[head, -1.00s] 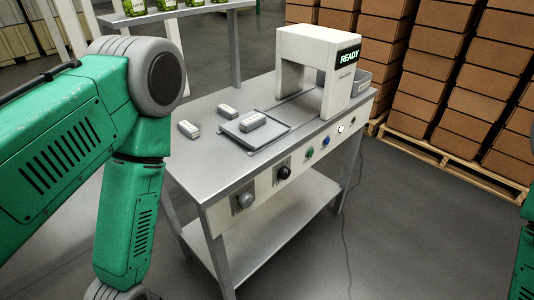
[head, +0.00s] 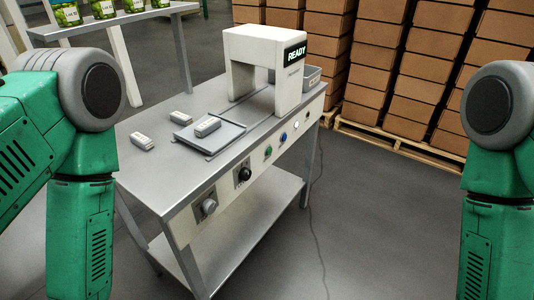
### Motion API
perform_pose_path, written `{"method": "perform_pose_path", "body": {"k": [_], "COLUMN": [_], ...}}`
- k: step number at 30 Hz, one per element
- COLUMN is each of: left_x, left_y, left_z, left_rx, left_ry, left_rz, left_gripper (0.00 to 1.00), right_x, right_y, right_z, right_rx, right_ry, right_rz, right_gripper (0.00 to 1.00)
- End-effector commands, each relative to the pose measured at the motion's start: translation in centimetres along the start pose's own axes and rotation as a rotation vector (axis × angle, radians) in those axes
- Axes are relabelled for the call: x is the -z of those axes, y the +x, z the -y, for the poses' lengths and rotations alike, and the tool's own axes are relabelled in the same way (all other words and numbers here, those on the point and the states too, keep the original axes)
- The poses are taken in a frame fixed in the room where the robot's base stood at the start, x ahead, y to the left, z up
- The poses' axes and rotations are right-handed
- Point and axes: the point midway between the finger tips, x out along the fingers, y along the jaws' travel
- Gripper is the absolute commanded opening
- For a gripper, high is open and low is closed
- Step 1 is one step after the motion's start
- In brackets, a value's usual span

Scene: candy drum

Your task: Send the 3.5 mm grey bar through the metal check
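The metal check is a white arch (head: 267,62) on a steel table, with a lit READY sign (head: 296,53). A flat grey tray (head: 226,138) lies in front of the arch. One small pale grey bar (head: 208,126) rests on the tray. A second bar (head: 181,117) lies on the table just left of the tray, and a third bar (head: 142,140) lies nearer the table's left edge. Their labels are too small to read, so I cannot tell which is 3.5 mm. Both my grippers are outside the picture; only green arm links show at the sides.
The table's (head: 147,182) front panel carries a grey knob (head: 209,206), a black knob (head: 244,174), and green (head: 268,152), blue (head: 283,138) and white buttons (head: 295,125). A grey bin (head: 312,77) stands beyond the arch. Stacked cartons (head: 385,65) stand behind. A cable lies on the floor.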

Motion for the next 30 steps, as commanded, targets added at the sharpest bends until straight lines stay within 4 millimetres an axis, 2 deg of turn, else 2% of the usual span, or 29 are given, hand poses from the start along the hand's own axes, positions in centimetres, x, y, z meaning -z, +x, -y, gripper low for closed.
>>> {"method": "perform_pose_path", "body": {"k": [14,18,30], "left_x": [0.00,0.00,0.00], "left_y": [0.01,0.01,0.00], "left_z": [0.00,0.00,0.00], "left_rx": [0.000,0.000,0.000], "left_ry": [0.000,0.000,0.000], "left_rz": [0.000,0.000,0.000], "left_gripper": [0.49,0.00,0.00], "right_x": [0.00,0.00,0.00], "right_y": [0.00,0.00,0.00], "right_z": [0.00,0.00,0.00], "right_rx": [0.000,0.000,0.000], "right_ry": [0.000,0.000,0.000], "right_rz": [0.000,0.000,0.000], "right_gripper": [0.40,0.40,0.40]}}
